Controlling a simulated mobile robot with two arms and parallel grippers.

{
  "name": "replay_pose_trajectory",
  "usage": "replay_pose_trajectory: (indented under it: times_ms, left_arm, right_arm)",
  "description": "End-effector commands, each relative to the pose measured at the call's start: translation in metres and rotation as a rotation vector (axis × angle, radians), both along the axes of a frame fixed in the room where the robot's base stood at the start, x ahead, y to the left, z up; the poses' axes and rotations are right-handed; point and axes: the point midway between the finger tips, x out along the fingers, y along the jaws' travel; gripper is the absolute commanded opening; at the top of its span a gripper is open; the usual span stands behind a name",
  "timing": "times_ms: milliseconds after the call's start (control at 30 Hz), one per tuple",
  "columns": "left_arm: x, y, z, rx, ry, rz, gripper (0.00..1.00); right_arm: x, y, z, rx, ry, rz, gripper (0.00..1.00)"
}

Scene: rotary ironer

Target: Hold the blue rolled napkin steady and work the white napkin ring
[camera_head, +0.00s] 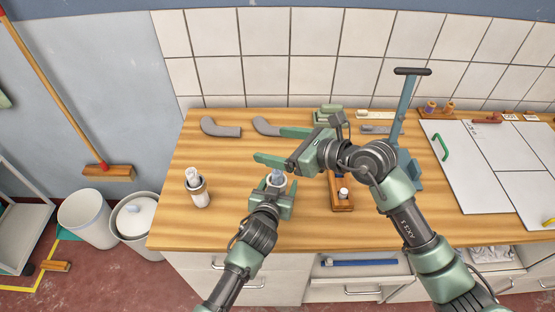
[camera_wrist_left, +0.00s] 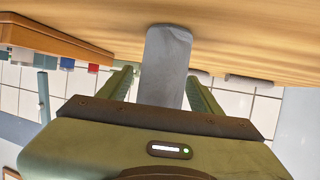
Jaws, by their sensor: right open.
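The white napkin ring cannot be made out clearly.
A white roll in a holder (camera_head: 198,188) stands to the left. A wooden tray (camera_head: 342,205) with small items lies to the right, before a teal lever stand (camera_head: 400,110). Grey curved pieces (camera_head: 221,128) lie at the back. The worktop (camera_head: 225,225) is bare at front left.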

Motion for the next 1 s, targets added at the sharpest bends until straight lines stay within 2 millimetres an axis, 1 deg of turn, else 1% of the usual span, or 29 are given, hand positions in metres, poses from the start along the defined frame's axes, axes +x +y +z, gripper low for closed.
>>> replay_pose_trajectory:
  times_ms: [267, 367, 433, 567, 800, 900, 1000]
  left_arm:
    - [0.0, 0.0, 0.0, 0.0, 0.0, 0.0, 0.65]
    - [-0.003, 0.001, 0.001, -0.001, -0.001, 0.0, 0.65]
    - [-0.01, 0.002, 0.003, -0.002, 0.0, 0.001, 0.65]
    - [-0.029, 0.007, 0.011, -0.001, 0.0, -0.001, 0.65]
    - [-0.076, 0.019, 0.03, 0.0, 0.002, 0.0, 0.65]
    - [-0.09, 0.022, 0.037, -0.002, 0.002, 0.0, 0.65]
    - [-0.101, 0.025, 0.042, 0.0, 0.001, 0.0, 0.65]
  right_arm:
    - [0.0, 0.0, 0.0, 0.0, 0.0, 0.0, 0.82]
    - [0.0, 0.0, 0.0, 0.0, 0.0, 0.0, 0.82]
    - [0.0, 0.0, 0.0, 0.0, 0.0, 0.0, 0.82]
    - [0.0, 0.0, 0.0, 0.0, 0.0, 0.0, 0.82]
    - [0.0, 0.0, 0.0, 0.0, 0.0, 0.0, 0.82]
    - [0.0, 0.0, 0.0, 0.0, 0.0, 0.0, 0.82]
    - [0.0, 0.0, 0.0, 0.0, 0.0, 0.0, 0.82]
